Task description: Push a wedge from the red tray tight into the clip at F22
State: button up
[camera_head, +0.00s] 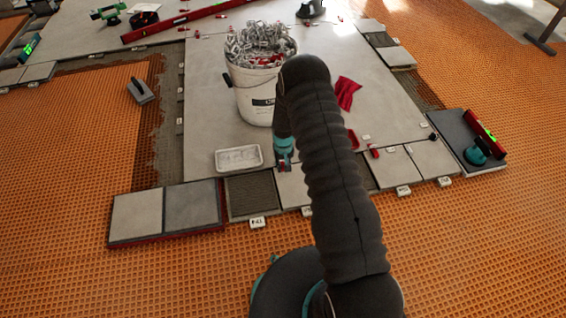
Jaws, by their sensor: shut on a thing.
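My gripper (284,165) points down at the near edge of the tiled area, left of my arm. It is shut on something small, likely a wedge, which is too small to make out. Small white labels mark the near tile edge, one left (257,222) and one right (403,190). I cannot read F22 on any of them. The tile joints behind my arm are hidden.
A white bucket full of clips (252,98) stands behind my gripper. A white tray (238,158) lies left of it. Loose tiles (137,215) lie front left; a suction cup (478,152) and level (481,130) sit right.

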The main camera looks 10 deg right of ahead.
aim_at(284, 180)
jog(key=shift+s+r+p, duration=0.15)
jog(key=shift+s+p, duration=0.5)
jog(key=shift+s, duration=0.3)
jog(key=shift+s+r+p, duration=0.15)
jog(key=shift+s+p, duration=0.45)
jog(key=shift+s, duration=0.35)
jog(key=shift+f+b, duration=1.85)
jog(key=shift+f, duration=0.15)
jog(key=shift+f+b, duration=0.15)
jog(key=shift+b, duration=0.2)
jog(key=shift+w+b, duration=0.3)
jog(key=shift+w, duration=0.1)
jog(key=shift+w, duration=0.35)
jog(key=shift+w+b, duration=1.3)
jog(key=shift+w, duration=0.4)
jog(key=o, duration=0.9)
jog(key=shift+c, duration=0.2)
jog(key=shift+s, duration=0.1)
